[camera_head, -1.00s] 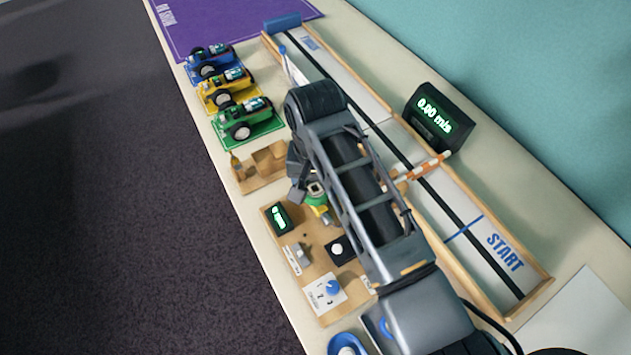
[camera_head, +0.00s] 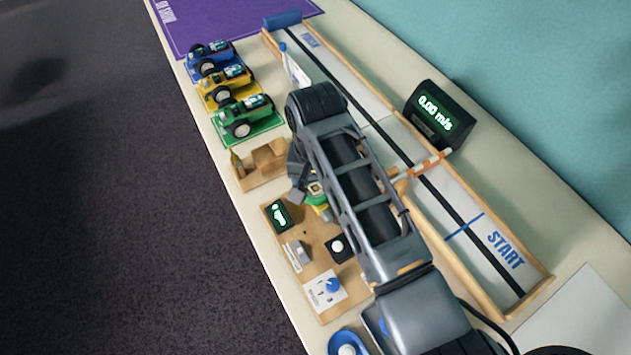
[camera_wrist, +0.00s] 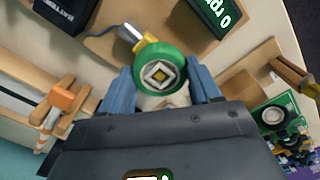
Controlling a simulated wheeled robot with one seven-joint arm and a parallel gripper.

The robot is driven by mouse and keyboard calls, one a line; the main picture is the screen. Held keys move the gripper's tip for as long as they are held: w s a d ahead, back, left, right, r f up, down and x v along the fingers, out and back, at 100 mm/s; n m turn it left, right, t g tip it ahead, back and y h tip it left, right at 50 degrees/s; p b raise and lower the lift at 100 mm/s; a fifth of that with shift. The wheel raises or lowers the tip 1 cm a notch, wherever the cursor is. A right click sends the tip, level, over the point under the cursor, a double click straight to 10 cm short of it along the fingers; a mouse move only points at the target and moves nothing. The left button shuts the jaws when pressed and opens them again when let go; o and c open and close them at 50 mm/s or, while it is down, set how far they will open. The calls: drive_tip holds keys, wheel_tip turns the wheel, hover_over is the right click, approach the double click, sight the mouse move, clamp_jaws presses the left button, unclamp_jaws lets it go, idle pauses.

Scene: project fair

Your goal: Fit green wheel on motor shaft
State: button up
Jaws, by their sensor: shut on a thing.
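The green wheel (camera_wrist: 141,77) has a pale hub with a square centre and faces the wrist camera. My gripper (camera_wrist: 161,75) is shut on it, with one blue finger on each side of the rim. The yellow motor (camera_wrist: 147,45) is just behind the wheel, with a grey part at its other end. The wheel covers the shaft, so I cannot tell whether the shaft is in the hub. In the head view the wheel (camera_head: 317,199) and the yellow motor (camera_head: 323,212) show only partly beside my wrist, over the wooden board (camera_head: 312,262).
A wooden stand (camera_head: 264,163) and several toy cars are farther back. The walled track (camera_head: 487,297) runs along the right, with a speed display (camera_head: 440,115).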

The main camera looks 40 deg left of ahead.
drive_tip(key=shift+f, duration=0.1)
idle(0.6)
drive_tip(key=o, duration=1.2)
drive_tip(key=shift+o, duration=0.2)
drive_tip(key=shift+p, duration=0.35)
wheel_tip(320, 180, up, 3)
drive_tip(key=p, duration=0.2)
drive_tip(key=shift+p, duration=0.35)
drive_tip(key=shift+r, duration=2.45)
